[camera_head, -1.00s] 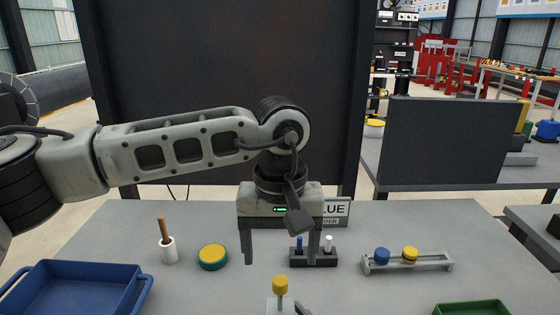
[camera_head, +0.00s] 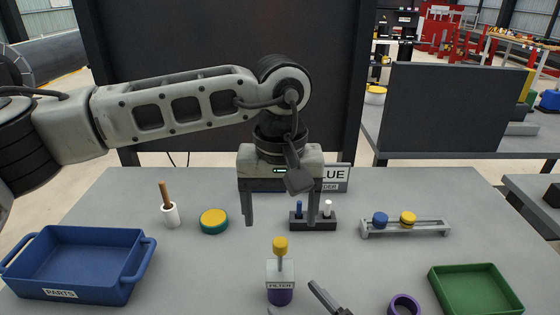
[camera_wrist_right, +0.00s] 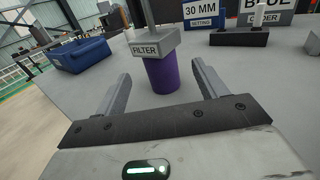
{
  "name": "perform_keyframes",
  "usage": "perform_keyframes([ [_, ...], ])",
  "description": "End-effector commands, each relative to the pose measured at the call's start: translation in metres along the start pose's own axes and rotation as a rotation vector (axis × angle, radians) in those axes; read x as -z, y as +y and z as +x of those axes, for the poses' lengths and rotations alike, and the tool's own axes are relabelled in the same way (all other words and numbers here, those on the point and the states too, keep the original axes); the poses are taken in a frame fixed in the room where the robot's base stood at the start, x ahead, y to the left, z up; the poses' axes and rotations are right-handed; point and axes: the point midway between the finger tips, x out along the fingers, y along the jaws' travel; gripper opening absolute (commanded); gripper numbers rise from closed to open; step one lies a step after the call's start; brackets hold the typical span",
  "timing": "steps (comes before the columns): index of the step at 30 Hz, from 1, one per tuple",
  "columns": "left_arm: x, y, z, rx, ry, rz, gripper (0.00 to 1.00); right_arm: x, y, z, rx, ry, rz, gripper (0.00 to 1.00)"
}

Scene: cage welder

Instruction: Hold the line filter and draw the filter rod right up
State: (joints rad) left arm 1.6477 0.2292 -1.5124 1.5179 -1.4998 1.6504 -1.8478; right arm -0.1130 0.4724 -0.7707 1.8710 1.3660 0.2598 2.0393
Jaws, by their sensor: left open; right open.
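The line filter (camera_head: 281,272) stands upright at the table's front middle, a grey block labelled FILTER on a purple body. Its filter rod (camera_head: 282,258) rises from the top and ends in a yellow knob (camera_head: 280,244). My left gripper (camera_head: 280,225) is open and empty, pointing down above and behind the knob, apart from it. My right gripper (camera_wrist_right: 161,68) is open, with its fingers either side of the purple body (camera_wrist_right: 162,88); I see gaps on both sides. In the head view, the right gripper is mostly cut off at the bottom edge.
A blue PARTS tray (camera_head: 75,265) is at left and a green tray (camera_head: 475,290) at right. A cup with a brown stick (camera_head: 170,215), a yellow-topped disc (camera_head: 214,221), a black holder (camera_head: 313,220) and a grey rail (camera_head: 405,228) stand behind. A purple ring (camera_head: 404,305) lies right of the filter.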

Motion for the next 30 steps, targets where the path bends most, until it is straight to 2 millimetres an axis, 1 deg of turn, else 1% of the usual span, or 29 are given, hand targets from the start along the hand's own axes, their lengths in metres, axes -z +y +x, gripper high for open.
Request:
perform_keyframes([
  [4,0.000,0.000,0.000,0.000,0.000,0.000,0.76,0.000,0.000,-0.006,-0.001,0.000,0.000,0.71],
  [11,0.000,0.000,0.000,0.000,0.000,0.000,0.76,0.000,0.000,-0.006,-0.001,0.000,0.000,0.71],
  [12,0.000,0.000,0.000,0.000,0.000,0.000,0.76,0.000,0.000,-0.006,-0.001,0.000,0.000,0.77],
  [14,0.000,0.000,0.000,0.000,0.000,0.000,0.76,0.000,0.000,-0.006,-0.001,0.000,0.000,0.94],
  [15,0.000,0.000,0.000,0.000,0.000,0.000,0.76,0.000,0.000,-0.006,-0.001,0.000,0.000,0.97],
  [24,0.000,0.000,0.000,0.000,0.000,0.000,0.76,0.000,0.000,-0.009,-0.001,0.001,-0.001,0.97],
  [26,0.000,0.000,0.000,0.000,0.000,0.000,0.76,0.001,0.000,-0.014,-0.001,0.002,-0.002,0.97],
  [29,0.000,0.000,0.000,0.000,0.000,0.000,0.76,0.001,0.000,-0.028,-0.002,0.004,-0.003,0.97],
  [30,0.000,0.000,0.000,0.000,0.000,0.000,0.76,0.001,0.000,-0.036,-0.003,0.004,-0.002,0.97],
])
